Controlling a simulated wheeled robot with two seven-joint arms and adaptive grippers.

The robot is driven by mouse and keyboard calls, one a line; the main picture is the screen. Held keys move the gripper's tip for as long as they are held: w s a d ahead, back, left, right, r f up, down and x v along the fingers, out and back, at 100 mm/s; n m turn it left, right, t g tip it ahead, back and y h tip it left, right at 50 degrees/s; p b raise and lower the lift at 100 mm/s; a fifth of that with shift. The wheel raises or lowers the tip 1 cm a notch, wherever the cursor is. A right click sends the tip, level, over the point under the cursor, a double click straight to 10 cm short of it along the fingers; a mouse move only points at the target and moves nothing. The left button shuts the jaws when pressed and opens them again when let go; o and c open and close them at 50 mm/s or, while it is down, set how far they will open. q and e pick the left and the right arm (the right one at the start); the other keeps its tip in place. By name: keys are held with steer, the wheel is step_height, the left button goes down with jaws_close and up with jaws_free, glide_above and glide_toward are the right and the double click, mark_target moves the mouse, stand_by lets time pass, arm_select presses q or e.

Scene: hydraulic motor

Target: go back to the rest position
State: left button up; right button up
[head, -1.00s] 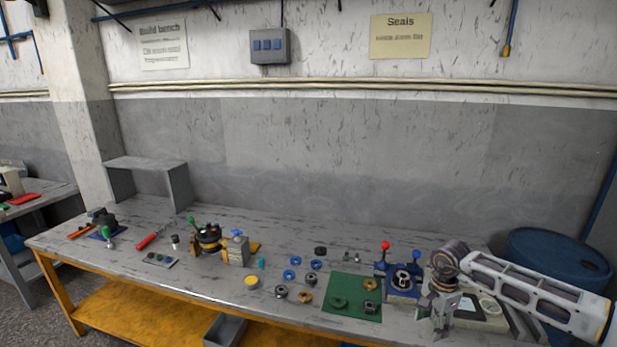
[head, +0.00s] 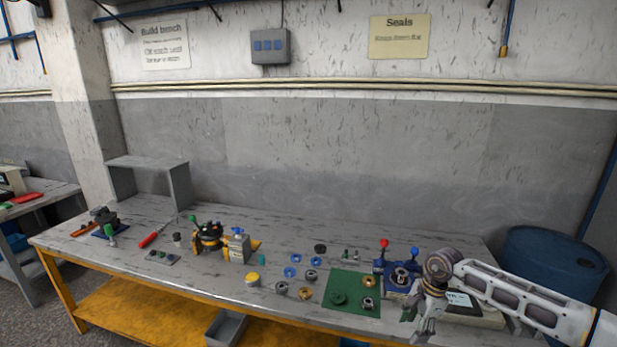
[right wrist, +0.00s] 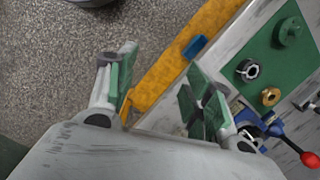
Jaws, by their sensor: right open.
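My right gripper (head: 422,318) is at the right end of the bench, near its front edge. In the right wrist view its two fingers (right wrist: 158,95) are spread apart with nothing between them. They point over the bench's front edge and the floor. The blue fixture (head: 397,282) with red and blue knobs stands just left of my right wrist, and its blue part with a red-knobbed lever shows in the right wrist view (right wrist: 262,130). The green mat (head: 343,307) lies left of the gripper and carries several ring parts. My left gripper does not show.
The grey bench (head: 120,265) holds blue rings (head: 290,272), a yellow cap (head: 252,279), an orange-and-black motor (head: 208,236) and a red-handled screwdriver (head: 150,239). A grey shelf stand (head: 180,187) is at the back left. A blue drum (head: 553,265) stands behind the right end.

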steer(key=w+a+f+m+t+y, duration=0.2)
steer(key=a+f+m+y, duration=0.3)
steer(key=a, duration=0.3)
steer(key=w+a+f+m+t+y, duration=0.1)
steer(key=w+a+f+m+y, duration=0.25)
steer(key=a+m, duration=0.4)
steer(key=s+d+f+m+t+h, duration=0.1)
steer(key=d+f+m+t, duration=0.25)
steer(key=f+m, duration=0.55)
steer(key=s+d+f+m+t+h, duration=0.2)
steer(key=f+m+t, duration=0.3)
steer(key=f+m, duration=0.45)
steer(key=s+d+f+m+g+h, duration=0.2)
steer(key=s+d+f+m+h, duration=0.15)
steer(key=s+f+m, duration=0.55)
steer(key=s+d+f+m+g+h, duration=0.25)
steer(key=s+d+f+m, duration=0.2)
steer(key=s+f, duration=0.8)
steer(key=s+f+m+g, duration=0.3)
steer(key=s+f+m, duration=0.1)
steer(key=s, duration=1.2)
steer(key=s+a+f+m+g+h, duration=0.1)
steer(key=s+f+m, duration=0.4)
steer(key=s, duration=1.1)
steer(key=shift+a+f+g, duration=0.2)
steer(key=shift+a+g, duration=0.05)
steer(key=shift+g, duration=0.65)
